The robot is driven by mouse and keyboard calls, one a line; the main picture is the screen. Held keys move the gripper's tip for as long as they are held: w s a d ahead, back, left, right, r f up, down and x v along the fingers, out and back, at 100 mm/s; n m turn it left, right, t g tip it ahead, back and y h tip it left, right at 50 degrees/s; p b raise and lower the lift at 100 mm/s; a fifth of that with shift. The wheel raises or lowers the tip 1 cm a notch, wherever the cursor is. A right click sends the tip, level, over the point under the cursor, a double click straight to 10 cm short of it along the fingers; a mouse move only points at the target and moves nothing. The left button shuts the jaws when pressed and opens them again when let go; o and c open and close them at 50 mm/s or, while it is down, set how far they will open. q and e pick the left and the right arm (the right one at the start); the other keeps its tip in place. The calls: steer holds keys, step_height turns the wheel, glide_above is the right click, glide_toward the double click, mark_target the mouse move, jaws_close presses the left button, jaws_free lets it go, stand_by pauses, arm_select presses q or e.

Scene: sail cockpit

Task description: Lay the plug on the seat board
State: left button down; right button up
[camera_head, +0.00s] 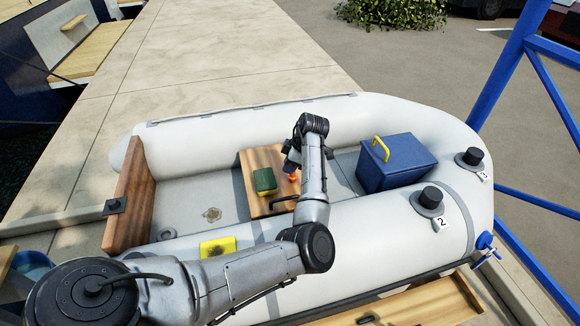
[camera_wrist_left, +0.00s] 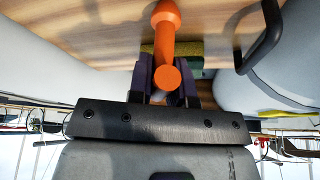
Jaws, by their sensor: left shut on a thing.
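The orange plug (camera_head: 293,177) is between the fingers of my left gripper (camera_head: 292,164), over the wooden seat board (camera_head: 259,158) inside the white inflatable boat. In the left wrist view the plug (camera_wrist_left: 166,48) stands out from the shut fingers, its wider head towards the wood grain of the seat board (camera_wrist_left: 85,35). I cannot tell whether the plug touches the board. My left wrist hides part of the board in the head view. My right gripper is out of view.
A green and yellow sponge (camera_head: 264,181) lies on the board just left of the gripper. A black handle (camera_head: 283,201) is at the board's near edge. A blue box (camera_head: 397,165) with a yellow handle stands to the right. A yellow item (camera_head: 218,247) lies nearer me.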

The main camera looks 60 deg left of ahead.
arm_select(q)
steer(key=shift+f, duration=0.1)
steer(key=c, duration=1.1)
jaws_free()
steer(key=shift+o, duration=0.2)
steer(key=p+v, duration=0.5)
steer(key=v, duration=0.6)
steer(key=shift+s+a, duration=0.1)
steer(key=shift+w+r+p, duration=0.3)
steer(key=shift+r+p, duration=0.05)
steer(key=shift+r, duration=0.3)
